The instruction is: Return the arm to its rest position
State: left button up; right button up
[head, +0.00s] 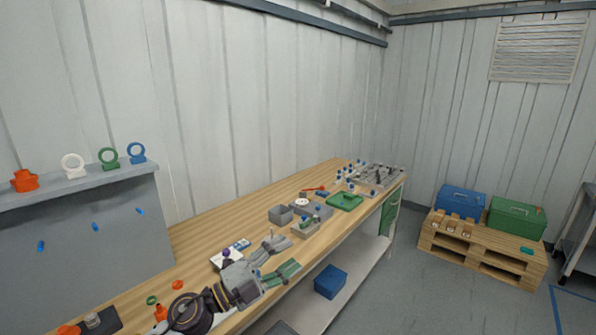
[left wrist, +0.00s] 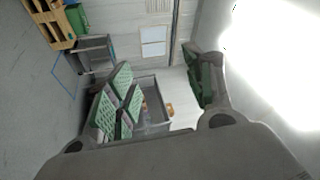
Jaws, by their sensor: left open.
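My left gripper (head: 283,256) is over the wooden workbench (head: 232,213) in the head view, at the near part of the bench. Its grey fingers with green pads are spread and empty. In the left wrist view the fingers (left wrist: 165,82) also stand apart with nothing between them, and the view is tilted. My left arm comes in from the lower left. My right gripper is in neither view.
A white card with blue items (head: 228,257) lies just behind the gripper. Grey boxes (head: 281,214) and a green tray (head: 345,201) stand farther along the bench. A blue bin (head: 330,281) sits on the lower shelf. A pallet (head: 482,255) stands at right.

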pick_arm(q)
jog(key=w+a+f+n+t+y, duration=0.2)
jog(key=w+a+n+t+y, duration=0.1)
jog(key=a+n+t+y, duration=1)
jog(key=s+a+f+n+g+y, duration=0.2)
jog(key=a+f+n+g+y, duration=0.1)
jog(key=f+n+g, duration=0.3)
jog(key=s+a+f+n+g+y, duration=0.2)
jog(key=a+f+n+g+y, duration=0.15)
jog(key=f, duration=0.35)
jog(key=s+f+n+g+h, duration=0.1)
jog(key=s+f+g, duration=0.6)
jog(key=s, duration=0.4)
jog(key=s+f+n+g+h, duration=0.15)
jog(key=s+f+g, duration=0.25)
jog(key=s+f, duration=0.55)
jog(key=s+f+g, duration=0.1)
jog(key=s+f, duration=0.1)
jog(key=f, duration=1.4)
jog(key=s+f, duration=0.2)
jog(key=f, duration=1.4)
jog(key=s+a+f, duration=0.1)
jog(key=s+f, duration=0.8)
jog(key=s, duration=0.2)
jog(key=s+a+f+g, duration=0.1)
jog(key=s+a+f, duration=0.1)
jog(key=s+f, duration=0.8)
jog(key=shift+s+a+f+y, duration=0.15)
jog(key=shift+s+a+y, duration=0.15)
jog(key=shift+s, duration=0.15)
